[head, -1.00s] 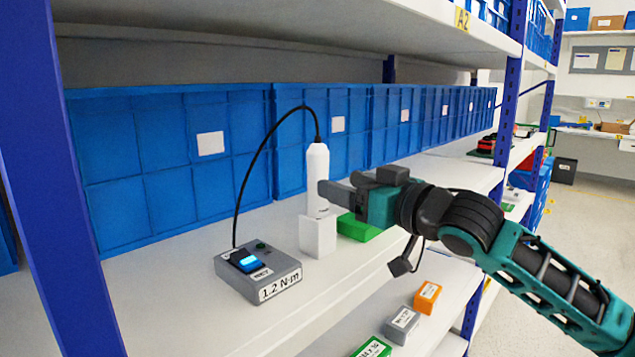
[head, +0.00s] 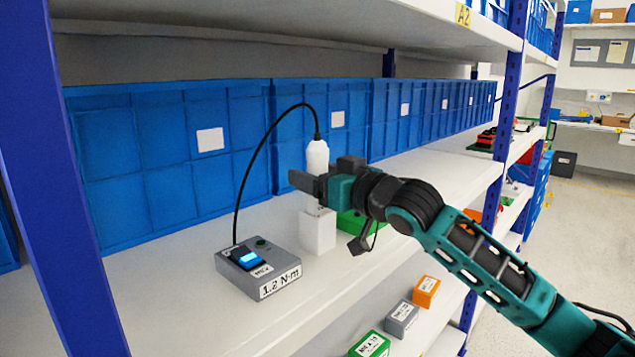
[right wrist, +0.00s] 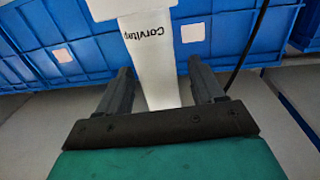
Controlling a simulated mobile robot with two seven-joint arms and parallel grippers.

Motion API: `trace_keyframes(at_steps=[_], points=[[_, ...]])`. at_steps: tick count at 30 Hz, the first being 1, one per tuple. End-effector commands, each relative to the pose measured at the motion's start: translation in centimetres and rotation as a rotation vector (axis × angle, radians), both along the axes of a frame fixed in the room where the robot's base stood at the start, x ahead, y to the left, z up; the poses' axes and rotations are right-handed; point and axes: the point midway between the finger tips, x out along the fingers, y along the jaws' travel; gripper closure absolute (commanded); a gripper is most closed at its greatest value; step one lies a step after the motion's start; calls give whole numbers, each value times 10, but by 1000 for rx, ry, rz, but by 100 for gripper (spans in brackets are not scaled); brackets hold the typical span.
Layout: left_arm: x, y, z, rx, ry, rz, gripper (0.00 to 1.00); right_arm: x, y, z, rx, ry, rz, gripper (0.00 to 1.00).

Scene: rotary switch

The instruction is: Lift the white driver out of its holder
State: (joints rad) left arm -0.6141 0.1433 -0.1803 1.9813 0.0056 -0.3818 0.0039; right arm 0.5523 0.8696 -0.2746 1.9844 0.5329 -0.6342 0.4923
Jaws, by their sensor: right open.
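The white driver (head: 317,153) stands upright in its white block holder (head: 318,236) on the shelf, with a black cable rising from its top. My right gripper (head: 305,184) is at the driver's body and hides its middle in the head view. In the right wrist view the white driver (right wrist: 163,65), with dark lettering, stands between the two fingers of the open right gripper (right wrist: 161,75). Gaps show on both sides, and neither finger visibly touches it. My left gripper is not in view.
A grey control box (head: 258,269) marked 1.2 N·m, with a lit blue display, stands left of the holder and connects to the cable (head: 247,165). A green block (head: 352,222) is right of the holder. Blue bins (head: 150,165) line the back. Small boxes (head: 402,316) lie on a lower shelf.

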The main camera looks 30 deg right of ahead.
Motion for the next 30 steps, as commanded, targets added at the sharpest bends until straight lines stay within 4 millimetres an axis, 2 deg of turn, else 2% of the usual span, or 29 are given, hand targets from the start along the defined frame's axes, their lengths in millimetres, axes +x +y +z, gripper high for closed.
trace_keyframes(at_steps=[2, 23, 30], points=[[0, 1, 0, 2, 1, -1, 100, 0, 0, 0, 0, 0, 0, 34], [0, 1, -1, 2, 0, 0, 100, -1, 0, 0, 1, -1, 0, 100], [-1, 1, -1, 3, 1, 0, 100, -1, -1, 3, 0, -5, 0, 100]])
